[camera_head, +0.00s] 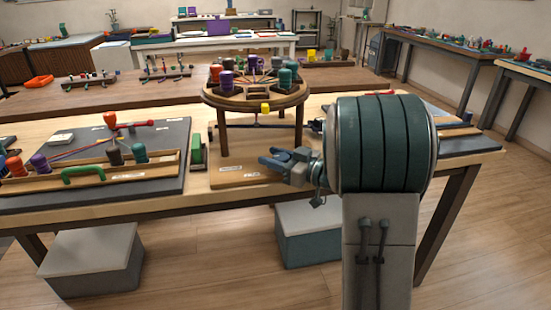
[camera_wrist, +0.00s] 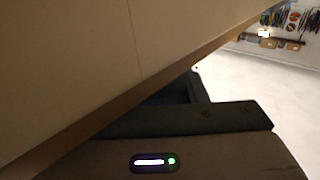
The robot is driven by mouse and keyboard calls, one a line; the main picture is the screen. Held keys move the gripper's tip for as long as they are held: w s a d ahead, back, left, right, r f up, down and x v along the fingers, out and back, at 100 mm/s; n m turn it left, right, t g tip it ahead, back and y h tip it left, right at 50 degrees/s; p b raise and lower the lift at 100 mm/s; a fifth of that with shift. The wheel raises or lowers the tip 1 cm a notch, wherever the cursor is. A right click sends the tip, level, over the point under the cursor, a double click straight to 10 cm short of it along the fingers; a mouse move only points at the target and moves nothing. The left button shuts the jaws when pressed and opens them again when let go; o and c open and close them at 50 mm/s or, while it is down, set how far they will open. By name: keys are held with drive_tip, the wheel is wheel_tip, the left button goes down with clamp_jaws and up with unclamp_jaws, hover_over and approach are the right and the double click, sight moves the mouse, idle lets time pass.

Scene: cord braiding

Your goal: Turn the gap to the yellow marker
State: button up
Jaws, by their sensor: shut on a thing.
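The round wooden braiding disc (camera_head: 213,98) stands on legs over a wooden base on the table, with several coloured bobbins around its top. The small yellow marker (camera_head: 265,107) is at its front rim. Cords run to its middle; I cannot tell which slot is the gap. The wrist view shows a broad tan surface (camera_wrist: 75,70) close up and dark gripper parts, but no marker or bobbins.
A dark board (camera_head: 170,135) on the left holds a rack with bobbins and a green handle (camera_head: 83,173). A green block (camera_head: 197,152) stands left of the base. My arm hides part of the table's right side. Boxes sit on the floor below.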

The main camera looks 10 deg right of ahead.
drive_tip(key=shift+n+g+y, duration=0.5)
drive_tip(key=shift+g, duration=0.1)
drive_tip(key=o, duration=1)
drive_tip(key=p+v, duration=0.1)
drive_tip(key=v, duration=1.2)
drive_tip(key=shift+s+d+p, duration=0.25)
drive_tip(key=shift+d+p, duration=0.05)
drive_tip(key=shift+p, duration=0.1)
